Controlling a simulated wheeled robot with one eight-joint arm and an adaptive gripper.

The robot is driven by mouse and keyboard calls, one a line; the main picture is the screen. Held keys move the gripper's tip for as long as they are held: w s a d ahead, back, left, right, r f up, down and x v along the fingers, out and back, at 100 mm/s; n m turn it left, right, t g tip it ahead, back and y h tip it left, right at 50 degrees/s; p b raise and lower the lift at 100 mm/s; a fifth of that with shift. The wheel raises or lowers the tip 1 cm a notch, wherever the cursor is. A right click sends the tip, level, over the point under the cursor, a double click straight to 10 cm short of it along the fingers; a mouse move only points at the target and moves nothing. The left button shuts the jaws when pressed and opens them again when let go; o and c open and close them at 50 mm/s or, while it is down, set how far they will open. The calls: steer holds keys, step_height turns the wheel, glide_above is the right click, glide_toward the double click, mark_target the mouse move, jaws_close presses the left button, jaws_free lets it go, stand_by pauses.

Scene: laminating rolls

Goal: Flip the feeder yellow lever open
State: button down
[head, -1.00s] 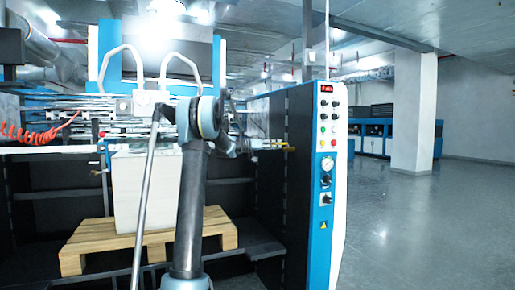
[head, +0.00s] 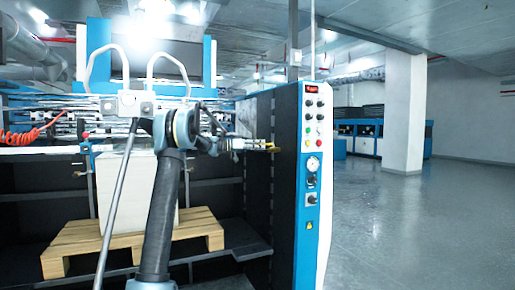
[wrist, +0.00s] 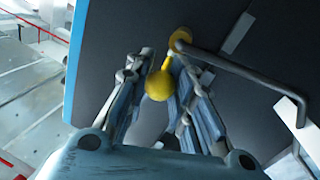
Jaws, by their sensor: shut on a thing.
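The yellow lever (wrist: 158,86) has a round knob and a short stem that runs to a round yellow pivot (wrist: 180,40) on the dark side face of the machine. In the wrist view, my gripper (wrist: 162,66) has one finger on each side of the lever and is shut on it at the knob and stem. The right finger hides part of the area beside the stem. In the head view, my gripper (head: 256,145) reaches right to the inner side of the control column, where a small bit of yellow (head: 272,148) shows at its tips.
A grey bent rod (wrist: 245,66) runs from near the pivot past the right finger. The blue and white control column (head: 315,180) stands just right of my gripper. A white paper stack (head: 125,190) sits on a wooden pallet (head: 190,235). Open floor lies to the right.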

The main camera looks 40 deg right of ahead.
steer(key=c, duration=1.6)
jaws_free()
steer(key=shift+w, duration=0.1)
steer(key=shift+c, duration=0.2)
steer(key=shift+a, duration=0.1)
steer(key=v, duration=1.2)
steer(key=shift+f, duration=0.1)
